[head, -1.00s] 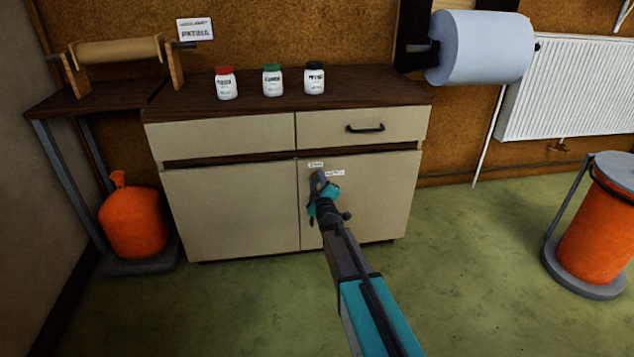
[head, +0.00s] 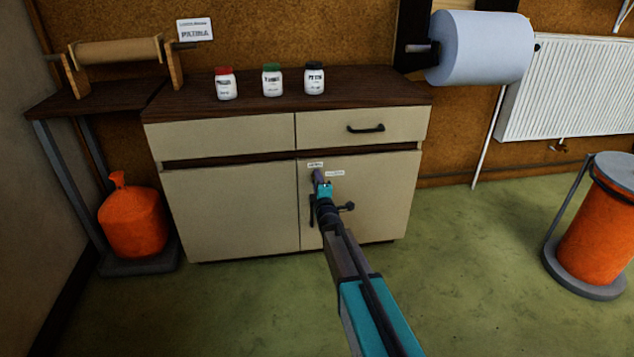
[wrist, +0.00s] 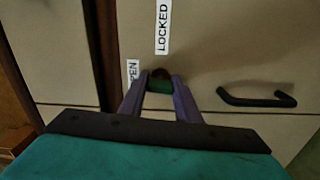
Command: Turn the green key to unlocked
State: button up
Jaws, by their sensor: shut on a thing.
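The green key (wrist: 160,86) shows in the wrist view between the two purple fingertips of my gripper (wrist: 161,83). They are shut on it. A brownish round lock face (wrist: 160,73) shows partly behind the key; the way the key points is hard to tell. A label reading LOCKED (wrist: 163,27) is above the key in the wrist view, and a partly covered label ending in PEN (wrist: 132,72) is to its left. In the head view my gripper (head: 319,177) is at the cabinet's right door (head: 375,205), just below the labels, and hides the key.
A dark door handle (wrist: 256,100) is right of the key in the wrist view. The drawer above has a black handle (head: 366,128). Several jars, including one with a green lid (head: 272,80), stand on the cabinet top. Open green floor (head: 460,270) lies to the right.

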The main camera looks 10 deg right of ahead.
jog(key=shift+r, duration=0.1)
jog(key=o, duration=1)
jog(key=shift+o, duration=0.2)
jog(key=shift+s, duration=0.15)
jog(key=s+p, duration=0.3)
jog(key=s, duration=1)
jog(key=shift+s, duration=0.25)
